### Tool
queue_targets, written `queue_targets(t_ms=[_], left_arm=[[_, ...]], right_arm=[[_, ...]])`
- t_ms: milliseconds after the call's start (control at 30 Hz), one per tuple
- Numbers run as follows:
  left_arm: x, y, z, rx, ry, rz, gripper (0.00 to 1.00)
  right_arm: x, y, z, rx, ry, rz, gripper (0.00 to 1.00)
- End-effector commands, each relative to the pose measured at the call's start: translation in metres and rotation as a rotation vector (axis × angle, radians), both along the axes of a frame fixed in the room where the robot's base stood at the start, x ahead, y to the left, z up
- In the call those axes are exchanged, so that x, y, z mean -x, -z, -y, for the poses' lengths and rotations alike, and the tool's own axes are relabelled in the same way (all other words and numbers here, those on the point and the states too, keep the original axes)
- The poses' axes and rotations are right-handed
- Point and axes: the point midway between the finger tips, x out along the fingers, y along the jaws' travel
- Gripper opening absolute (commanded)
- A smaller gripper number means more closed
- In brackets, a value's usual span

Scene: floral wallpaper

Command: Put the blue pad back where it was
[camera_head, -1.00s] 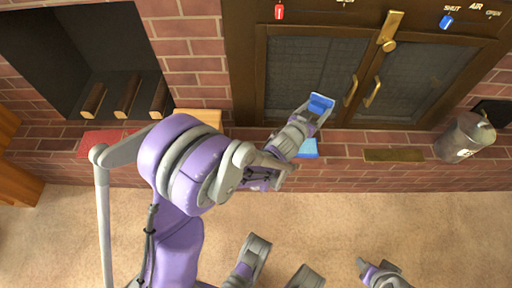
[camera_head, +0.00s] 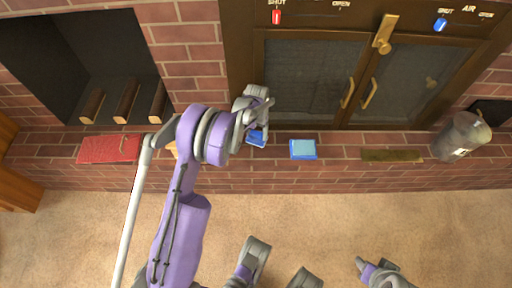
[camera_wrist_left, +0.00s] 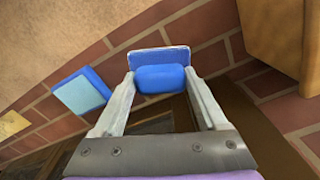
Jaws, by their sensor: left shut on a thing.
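The dark blue pad (camera_head: 257,139) is between the fingers of my left gripper (camera_head: 254,104), over the brick hearth in front of the stove's left door. In the left wrist view the blue pad (camera_wrist_left: 160,77) sits across both fingertips of the shut-on gripper (camera_wrist_left: 160,92). I cannot tell whether it touches the bricks. A second pad, light blue with a darker blue edge (camera_head: 303,149), lies flat on the hearth to the right; it also shows in the left wrist view (camera_wrist_left: 80,93). Grey and purple parts of mine show at the bottom edge; the right jaws are unclear.
A red book-like thing (camera_head: 108,149) lies on the hearth at left. A wooden block (camera_wrist_left: 282,42) is near the gripper, mostly hidden by my arm in the head view. A metal bucket (camera_head: 462,137) and a brass plate (camera_head: 392,155) are at right. Bare brick separates the pads.

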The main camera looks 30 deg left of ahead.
Motion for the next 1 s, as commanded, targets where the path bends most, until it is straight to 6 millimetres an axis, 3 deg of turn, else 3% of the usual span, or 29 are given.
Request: queue_targets(t_ms=[200, 533, 900, 933, 1000], left_arm=[[-0.001, 0.043, 0.000, -0.001, -0.001, 0.001, 0.30], [-0.001, 0.081, 0.001, -0.001, -0.001, 0.003, 0.30], [0.000, 0.087, 0.000, -0.001, -0.002, 0.003, 0.30], [0.000, 0.087, 0.000, -0.001, -0.002, 0.003, 0.78], [0.000, 0.086, 0.000, -0.001, -0.002, 0.003, 0.90]], right_arm=[[-0.002, 0.013, 0.000, 0.000, 0.000, -0.004, 0.50], [-0.003, 0.023, 0.000, 0.000, 0.000, -0.007, 0.50], [-0.004, 0.026, 0.000, 0.000, 0.000, -0.007, 0.50], [-0.004, 0.026, 0.000, 0.000, 0.000, -0.007, 0.50], [-0.003, 0.025, 0.000, 0.000, 0.000, -0.007, 0.50]])
